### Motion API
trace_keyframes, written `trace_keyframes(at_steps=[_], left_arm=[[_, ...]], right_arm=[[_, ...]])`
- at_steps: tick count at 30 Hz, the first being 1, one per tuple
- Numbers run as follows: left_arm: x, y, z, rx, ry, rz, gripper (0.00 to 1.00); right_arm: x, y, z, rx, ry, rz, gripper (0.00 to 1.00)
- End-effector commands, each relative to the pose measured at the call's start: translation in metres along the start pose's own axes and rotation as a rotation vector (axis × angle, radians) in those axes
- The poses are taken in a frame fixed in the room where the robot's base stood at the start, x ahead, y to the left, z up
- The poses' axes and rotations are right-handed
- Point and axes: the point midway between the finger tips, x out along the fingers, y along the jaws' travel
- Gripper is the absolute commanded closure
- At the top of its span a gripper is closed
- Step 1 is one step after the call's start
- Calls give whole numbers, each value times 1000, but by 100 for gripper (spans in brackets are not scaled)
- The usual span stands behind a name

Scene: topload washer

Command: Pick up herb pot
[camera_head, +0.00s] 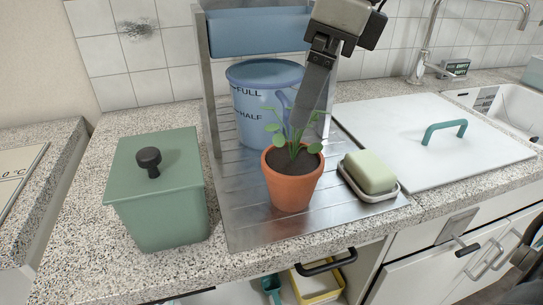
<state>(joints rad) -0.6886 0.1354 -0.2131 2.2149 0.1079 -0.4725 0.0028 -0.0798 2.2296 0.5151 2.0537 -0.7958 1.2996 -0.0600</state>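The herb pot (293,188) is a terracotta pot with dark soil and a small green leafy plant (287,133). It stands upright on the metal drainboard in the middle of the view. My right gripper (306,128) comes down from the top, its long grey fingers slanting to the plant just above the pot's back rim. The fingers overlap in this view, so their gap is hidden. I cannot tell whether they touch the plant. My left gripper is not in view.
A green lidded box (158,205) stands left of the pot. A soap bar (369,171) on a white dish is close at right. A blue bucket (256,112) stands behind, under a metal frame (209,95). A white board (395,150) with a teal handle lies right.

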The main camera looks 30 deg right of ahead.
Motion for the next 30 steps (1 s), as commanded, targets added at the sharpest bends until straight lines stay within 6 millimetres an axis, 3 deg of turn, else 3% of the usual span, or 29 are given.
trace_keyframes(at_steps=[12, 20, 30], left_arm=[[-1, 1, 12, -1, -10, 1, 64], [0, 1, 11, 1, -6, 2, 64], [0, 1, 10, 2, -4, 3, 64]], right_arm=[[85, 0, -2, -2, 4, 3, 0], [104, -1, -2, 0, 1, 3, 0], [148, -5, -10, -1, 2, 3, 0]])
